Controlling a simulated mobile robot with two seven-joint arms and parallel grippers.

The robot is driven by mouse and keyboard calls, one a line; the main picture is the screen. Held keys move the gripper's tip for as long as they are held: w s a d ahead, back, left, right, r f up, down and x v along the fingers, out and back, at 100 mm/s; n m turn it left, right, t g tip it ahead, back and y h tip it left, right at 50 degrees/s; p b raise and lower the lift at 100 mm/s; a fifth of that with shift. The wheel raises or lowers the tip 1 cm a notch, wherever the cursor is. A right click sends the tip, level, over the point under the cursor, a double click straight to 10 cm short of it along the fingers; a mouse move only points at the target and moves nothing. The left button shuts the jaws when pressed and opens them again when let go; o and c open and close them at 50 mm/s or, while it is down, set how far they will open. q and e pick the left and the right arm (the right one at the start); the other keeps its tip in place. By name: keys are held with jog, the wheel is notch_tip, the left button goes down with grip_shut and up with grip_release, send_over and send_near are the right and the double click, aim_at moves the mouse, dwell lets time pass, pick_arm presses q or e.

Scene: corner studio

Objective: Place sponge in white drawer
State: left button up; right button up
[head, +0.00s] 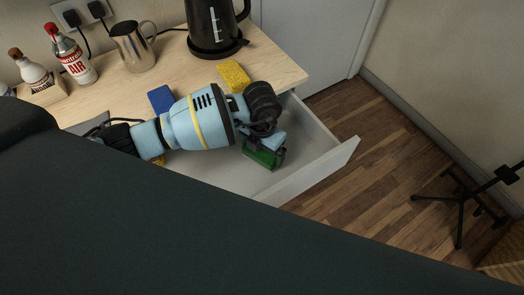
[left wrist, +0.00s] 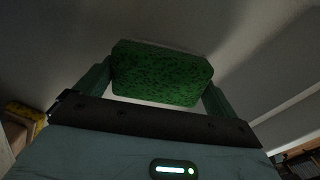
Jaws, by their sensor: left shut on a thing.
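A green sponge (head: 262,158) is between the fingers of my left gripper (head: 266,150), which is shut on it. The sponge also fills the space between the fingers in the left wrist view (left wrist: 162,73). The white drawer (head: 318,172) is pulled open below the wooden counter. The gripper and green sponge are over or inside the drawer; I cannot tell whether the sponge touches its floor. A yellow sponge (head: 233,76) and a blue sponge (head: 161,98) lie on the counter. My right gripper is not in view.
On the wooden counter (head: 185,70) stand a black kettle (head: 212,27), a metal pitcher (head: 133,47), a red and white can (head: 73,55) and a white bottle (head: 33,70). A black stand (head: 462,200) is on the floor at right. My arm hides part of the drawer.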

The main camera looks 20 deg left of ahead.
pick_arm(q)
jog(key=shift+f, duration=0.9)
jog(key=shift+f, duration=0.2)
jog(key=o, duration=0.6)
jog(key=shift+r, duration=0.1)
notch_tip(320, 180, up, 12)
jog(key=shift+r+p, duration=0.1)
jog(key=shift+p, duration=0.45)
